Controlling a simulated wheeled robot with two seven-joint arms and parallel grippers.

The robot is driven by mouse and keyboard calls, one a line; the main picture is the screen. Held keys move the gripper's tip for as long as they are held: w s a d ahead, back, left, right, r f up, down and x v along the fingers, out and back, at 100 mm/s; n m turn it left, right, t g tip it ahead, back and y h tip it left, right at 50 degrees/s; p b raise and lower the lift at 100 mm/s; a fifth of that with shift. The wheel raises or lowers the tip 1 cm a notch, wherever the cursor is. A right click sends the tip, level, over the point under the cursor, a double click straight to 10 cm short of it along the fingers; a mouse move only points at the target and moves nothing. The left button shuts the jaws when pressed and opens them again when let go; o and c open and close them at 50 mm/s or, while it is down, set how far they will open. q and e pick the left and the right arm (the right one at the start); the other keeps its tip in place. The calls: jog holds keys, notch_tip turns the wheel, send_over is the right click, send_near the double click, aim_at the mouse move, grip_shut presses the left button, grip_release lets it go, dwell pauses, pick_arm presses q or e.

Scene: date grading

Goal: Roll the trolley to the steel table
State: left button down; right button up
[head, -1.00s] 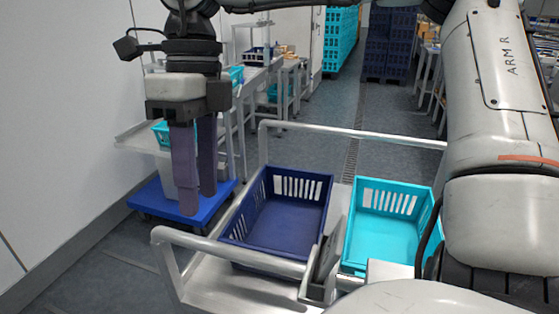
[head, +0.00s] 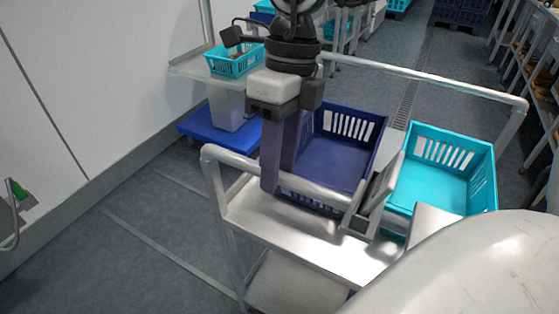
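The silver trolley (head: 290,228) stands in front of me, with a near push bar (head: 228,158) and a far bar (head: 430,80). It carries a dark blue crate (head: 340,155) and a turquoise crate (head: 440,175), both looking empty. Grey plates (head: 370,195) sit at the bar's right part. I cannot tell which table is the steel table.
A blue dolly (head: 205,133) and a stand with a small turquoise basket (head: 235,62) are beyond the trolley by the left wall. Benches line the right side (head: 540,80). Floor is clear at the lower left and along the drain strip (head: 405,110).

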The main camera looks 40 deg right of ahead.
grip_shut()
dwell(1.4)
grip_release()
jog(key=shift+r, duration=0.1)
notch_tip(320, 180, up, 10)
jog(key=d, duration=0.2)
jog(key=shift+w+p, duration=0.35)
jog(key=shift+w, duration=0.05)
